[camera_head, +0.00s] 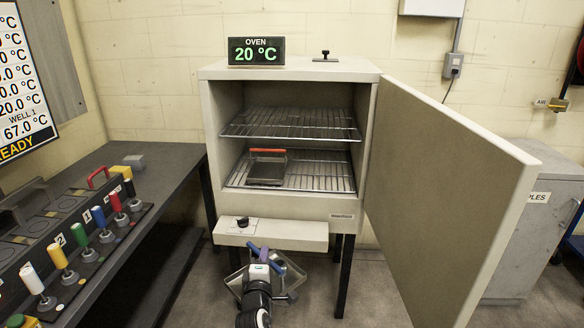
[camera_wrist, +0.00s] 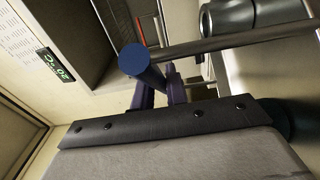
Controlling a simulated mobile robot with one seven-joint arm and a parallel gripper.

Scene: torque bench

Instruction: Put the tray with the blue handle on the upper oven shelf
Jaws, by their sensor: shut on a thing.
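My gripper (camera_head: 265,257) is low in front of the oven, below its front panel. In the wrist view my gripper's purple fingers (camera_wrist: 160,93) are shut on the tray's bar-like handle, whose round blue end (camera_wrist: 132,61) faces the camera. A grey metal tray (camera_head: 234,283) shows partly behind my gripper; my arm hides much of it. The oven (camera_head: 217,75) is open. Its upper wire shelf (camera_head: 290,124) is empty. A dark tray with a red handle (camera_head: 267,152) sits on the lower wire shelf (camera_head: 325,173).
The open oven door (camera_head: 450,170) swings out to the right. A bench (camera_head: 150,190) with coloured levers stands at the left. A grey cabinet (camera_head: 520,245) is behind the door. The display (camera_head: 257,51) reads 20 °C. A silver cylinder (camera_wrist: 250,14) shows in the wrist view.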

